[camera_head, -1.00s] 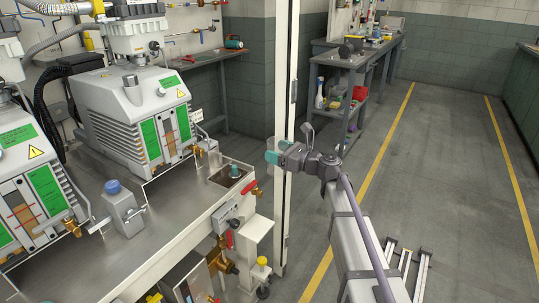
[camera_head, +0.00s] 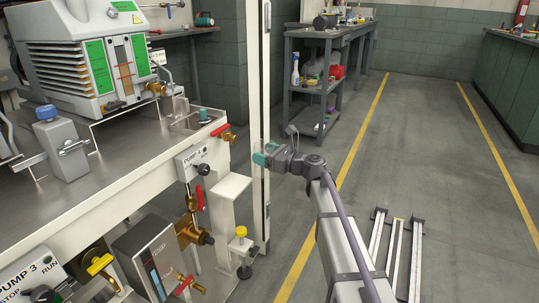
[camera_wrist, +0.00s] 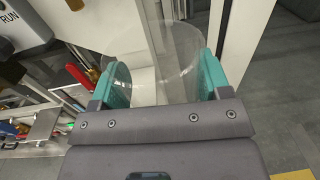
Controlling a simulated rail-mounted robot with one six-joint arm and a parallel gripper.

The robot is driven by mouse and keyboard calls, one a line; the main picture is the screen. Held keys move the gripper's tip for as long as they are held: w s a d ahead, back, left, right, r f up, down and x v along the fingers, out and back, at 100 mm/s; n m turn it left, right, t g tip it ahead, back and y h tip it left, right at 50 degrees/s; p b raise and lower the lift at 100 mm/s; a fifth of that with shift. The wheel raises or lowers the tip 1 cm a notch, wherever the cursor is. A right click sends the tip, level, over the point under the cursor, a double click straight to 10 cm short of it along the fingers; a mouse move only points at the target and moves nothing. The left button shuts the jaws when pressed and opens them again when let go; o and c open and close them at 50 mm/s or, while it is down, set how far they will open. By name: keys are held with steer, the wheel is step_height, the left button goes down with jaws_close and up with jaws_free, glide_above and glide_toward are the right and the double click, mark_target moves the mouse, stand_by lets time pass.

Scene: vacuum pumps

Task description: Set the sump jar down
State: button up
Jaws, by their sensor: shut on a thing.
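The sump jar (camera_wrist: 178,62) is a clear, see-through vessel with a round rim, between the teal finger pads in the wrist view. My gripper (camera_wrist: 163,72) is shut on its sides. In the head view my gripper (camera_head: 268,155) holds it in the air just right of the bench end, in front of a white upright post. The jar is so transparent there that its outline is barely visible. I cannot make out any contents.
A small white ledge (camera_head: 228,187) juts from the bench end, left of and below my gripper. Red-handled valves (camera_head: 220,130) and brass fittings (camera_head: 193,233) crowd that end. A white post (camera_head: 262,90) stands close behind. Open floor lies to the right.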

steer(key=a+n+g, duration=0.1)
steer(key=a, duration=0.2)
steer(key=s+a+r+n+g+y+p, duration=0.1)
steer(key=a+g, duration=0.1)
steer(key=a, duration=0.1)
steer(key=s+a+n+g+y, duration=0.1)
steer(key=a, duration=0.2)
steer(key=shift+s+a+r+g, duration=0.2)
steer(key=shift+a+r+g, duration=0.1)
steer(key=shift+a+r, duration=0.1)
steer(key=shift+f+b, duration=1.25)
steer(key=shift+f, duration=0.3)
steer(key=shift+f, duration=0.25)
steer(key=o, duration=1.1)
